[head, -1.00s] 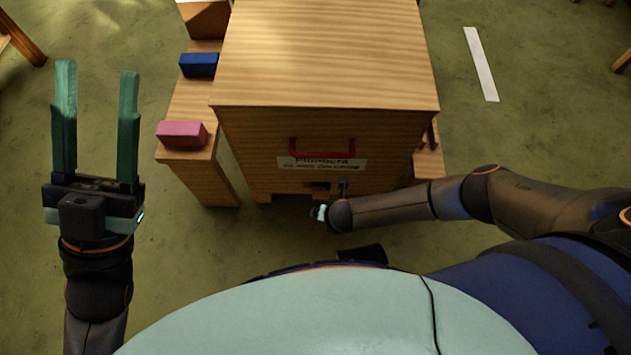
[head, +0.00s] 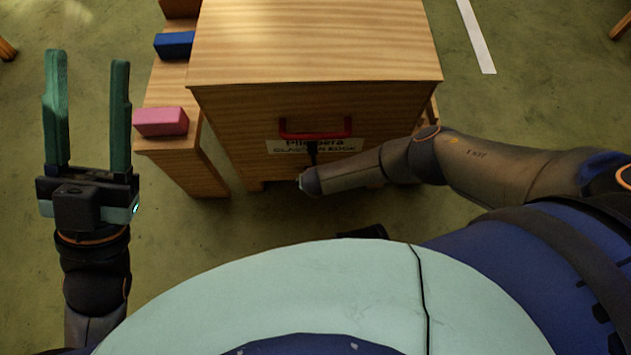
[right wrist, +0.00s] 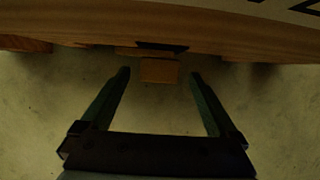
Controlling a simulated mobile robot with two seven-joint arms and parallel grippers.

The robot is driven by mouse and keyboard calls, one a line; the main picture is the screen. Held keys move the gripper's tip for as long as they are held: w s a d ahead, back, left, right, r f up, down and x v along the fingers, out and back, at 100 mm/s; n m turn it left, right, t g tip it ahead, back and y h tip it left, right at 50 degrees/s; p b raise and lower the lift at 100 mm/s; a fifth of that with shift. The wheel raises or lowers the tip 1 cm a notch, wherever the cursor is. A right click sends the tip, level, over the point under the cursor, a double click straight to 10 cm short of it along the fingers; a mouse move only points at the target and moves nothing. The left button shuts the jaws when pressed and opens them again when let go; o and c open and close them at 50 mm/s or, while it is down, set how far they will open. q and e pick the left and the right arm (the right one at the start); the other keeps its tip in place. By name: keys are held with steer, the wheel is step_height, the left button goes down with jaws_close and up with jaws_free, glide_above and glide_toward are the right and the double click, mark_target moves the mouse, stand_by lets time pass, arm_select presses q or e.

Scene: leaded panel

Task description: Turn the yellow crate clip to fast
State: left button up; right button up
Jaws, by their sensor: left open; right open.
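The wooden crate (head: 315,45) with a red handle (head: 315,133) and a lettered label (head: 345,145) stands before me. In the right wrist view a small orange-tan block (right wrist: 160,71) sticks out below the crate's front edge. It may be the yellow clip, but the dim light leaves this unsure, and I cannot read its setting. My right gripper (right wrist: 160,76) is open, with one finger on each side of this block and gaps visible. In the head view my right arm hides the crate's lower front. My left gripper (head: 87,62) is open and empty, left of the crate.
A low wooden bench (head: 185,155) left of the crate bears a pink block (head: 161,121) and a blue block (head: 174,45). A white strip (head: 477,35) lies on the green floor at the right. The floor around my left gripper is clear.

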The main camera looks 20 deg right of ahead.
steer(key=c, duration=1.4)
steer(key=shift+d, duration=0.15)
steer(key=shift+s+d+f+m+t+y+b, duration=0.15)
steer(key=shift+d+m+t+y+b, duration=0.2)
steer(key=shift+y, duration=0.7)
steer(key=shift+s+d+f+m+t+y+b, duration=0.1)
steer(key=shift+t+y+b, duration=0.3)
steer(key=shift+y, duration=0.7)
steer(key=shift+s+d+f+m+t+y+b, duration=0.2)
steer(key=shift+y+b, duration=0.35)
steer(key=shift+y, duration=0.5)
steer(key=shift+w+r, duration=0.1)
steer(key=shift+w, duration=0.05)
